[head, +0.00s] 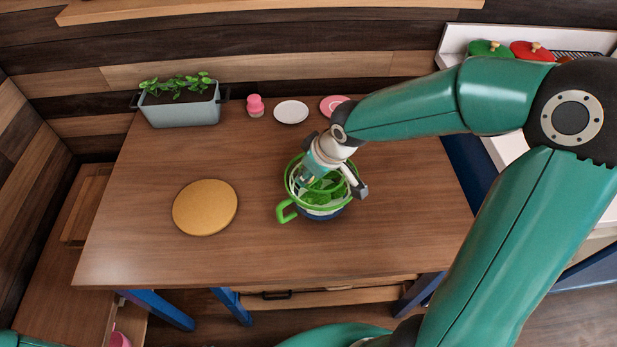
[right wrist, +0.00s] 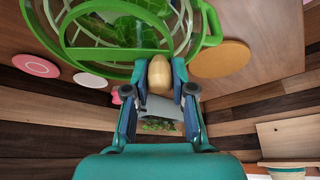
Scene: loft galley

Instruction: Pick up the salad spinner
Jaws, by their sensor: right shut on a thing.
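The salad spinner (head: 318,207) has a green rim, a pale slatted basket with green leaves inside, a green side handle and a dark blue lower part. It is at the middle right of the table in the head view. My right gripper (head: 332,178) reaches over it from the upper right and hides part of its far side. In the right wrist view, the spinner (right wrist: 105,52) fills the top, and my right gripper (right wrist: 158,82) is shut on its wooden knob. I cannot tell whether the spinner is clear of the tabletop. My left gripper is not in view.
On the wooden table (head: 150,255) lies a round tan board (head: 205,207), left of the spinner. Along the back stand a planter (head: 182,108), a pink shaker (head: 255,106), a white plate (head: 291,111) and a pink plate (head: 333,105). The table's front is clear.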

